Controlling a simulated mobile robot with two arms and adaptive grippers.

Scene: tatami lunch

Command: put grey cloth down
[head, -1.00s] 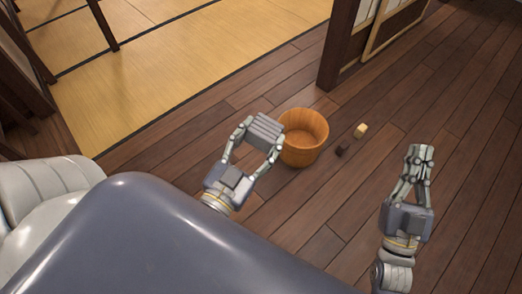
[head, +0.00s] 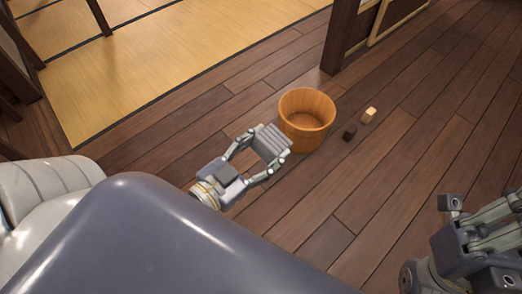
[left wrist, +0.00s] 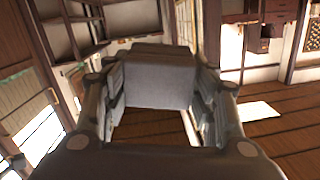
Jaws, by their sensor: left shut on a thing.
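The grey cloth (head: 271,142) is a folded, ribbed-looking block between the fingertips of my left gripper (head: 262,150). My left gripper is shut on it and holds it just left of the wooden bucket, seemingly above the floor. In the left wrist view the cloth (left wrist: 158,82) shows as a flat grey face between the two fingers. My right gripper (head: 500,222) is at the right edge of the head view, partly cut off, and no held thing shows there.
A round wooden bucket (head: 307,120) stands on the dark plank floor (head: 300,195). A dark cube (head: 350,131) and a light wooden block (head: 369,115) lie right of it. Tatami matting (head: 160,70) is at upper left, a dark post (head: 340,40) behind. Floor at right is clear.

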